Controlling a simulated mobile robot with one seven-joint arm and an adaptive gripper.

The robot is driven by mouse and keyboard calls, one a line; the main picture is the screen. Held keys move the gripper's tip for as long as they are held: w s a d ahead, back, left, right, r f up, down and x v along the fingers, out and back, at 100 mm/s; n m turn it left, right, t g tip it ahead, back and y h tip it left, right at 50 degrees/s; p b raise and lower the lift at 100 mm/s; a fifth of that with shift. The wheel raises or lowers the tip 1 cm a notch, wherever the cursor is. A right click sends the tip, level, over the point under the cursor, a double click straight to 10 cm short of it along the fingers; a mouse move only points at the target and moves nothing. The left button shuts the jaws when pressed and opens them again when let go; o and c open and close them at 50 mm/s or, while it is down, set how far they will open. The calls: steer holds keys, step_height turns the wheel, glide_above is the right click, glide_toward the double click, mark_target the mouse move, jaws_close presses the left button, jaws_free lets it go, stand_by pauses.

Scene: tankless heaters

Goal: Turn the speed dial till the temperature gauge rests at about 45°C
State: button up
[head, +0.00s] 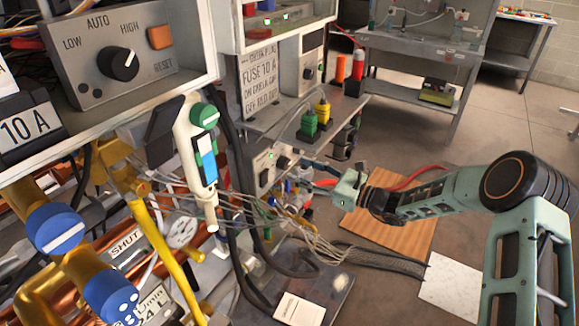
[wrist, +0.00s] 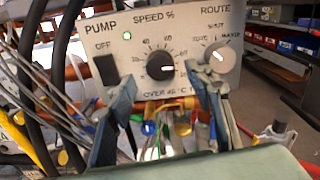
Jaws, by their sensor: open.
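The speed dial (wrist: 160,66) is a black knob with a white mark, under "SPEED %" on the grey pump panel (wrist: 140,22). Its mark looks nearly level; the exact setting is too blurred to read. The panel also shows small in the head view (head: 262,178). My gripper (wrist: 162,90) is open, one blue-grey finger at the lower left of the dial and the other at its lower right. No contact shows. In the head view my gripper (head: 345,189) is just right of the panel. I cannot make out a temperature gauge in either view.
On the panel are a dark off switch (wrist: 107,69), a green light (wrist: 127,36) and a route knob (wrist: 219,56), close to the right finger. Loose wires (head: 290,228) hang below the panel. A wooden board (head: 400,235) lies on the floor under my arm.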

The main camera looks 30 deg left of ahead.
mark_target(287, 165)
steer(key=shift+w+a, duration=0.2)
steer(key=shift+a, duration=2.1)
steer(key=shift+c, duration=0.2)
steer(key=c, duration=1.1)
